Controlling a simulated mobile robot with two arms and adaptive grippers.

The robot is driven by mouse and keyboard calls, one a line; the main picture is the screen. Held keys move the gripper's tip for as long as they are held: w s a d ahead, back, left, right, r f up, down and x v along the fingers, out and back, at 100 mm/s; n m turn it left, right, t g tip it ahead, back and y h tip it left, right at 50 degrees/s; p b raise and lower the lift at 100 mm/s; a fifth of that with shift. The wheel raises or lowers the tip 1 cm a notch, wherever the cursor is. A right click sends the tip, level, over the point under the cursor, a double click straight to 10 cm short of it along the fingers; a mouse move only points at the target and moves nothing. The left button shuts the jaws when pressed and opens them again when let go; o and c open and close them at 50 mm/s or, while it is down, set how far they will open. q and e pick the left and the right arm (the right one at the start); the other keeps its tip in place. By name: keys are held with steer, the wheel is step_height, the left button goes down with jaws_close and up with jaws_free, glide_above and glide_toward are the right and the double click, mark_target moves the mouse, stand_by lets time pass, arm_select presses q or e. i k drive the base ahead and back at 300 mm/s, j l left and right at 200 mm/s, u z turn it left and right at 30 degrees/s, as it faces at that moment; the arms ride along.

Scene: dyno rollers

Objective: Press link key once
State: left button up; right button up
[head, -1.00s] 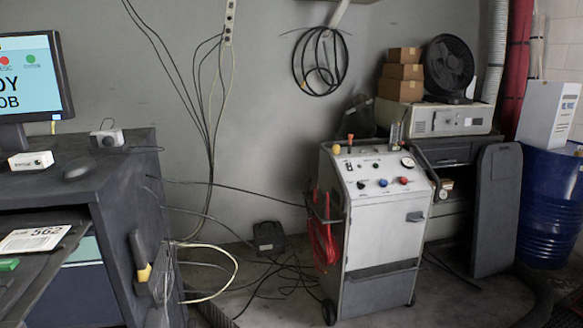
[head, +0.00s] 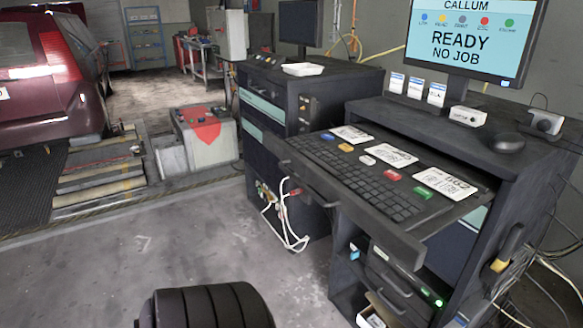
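The keyboard (head: 350,182) lies on the pulled-out drawer of the dark cabinet, right of the middle. Along its far side are coloured keys: a blue key (head: 328,136), a yellow key (head: 345,147), a white key (head: 367,160), a red key (head: 392,176) and a green key (head: 423,192). The monitor (head: 475,42) above shows "READY NO JOB" under a row of coloured dots. The small label at its blue dot seems to read "LINK". Neither of my grippers is in view.
A mouse (head: 508,143) and small boxes stand on the cabinet top. The drawer's front edge (head: 345,205) juts out over open floor (head: 210,240). A dark ribbed shape (head: 205,305) at the bottom is unclear. A red car stands left.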

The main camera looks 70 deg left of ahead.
mark_target(326, 137)
steer(key=u, duration=1.95)
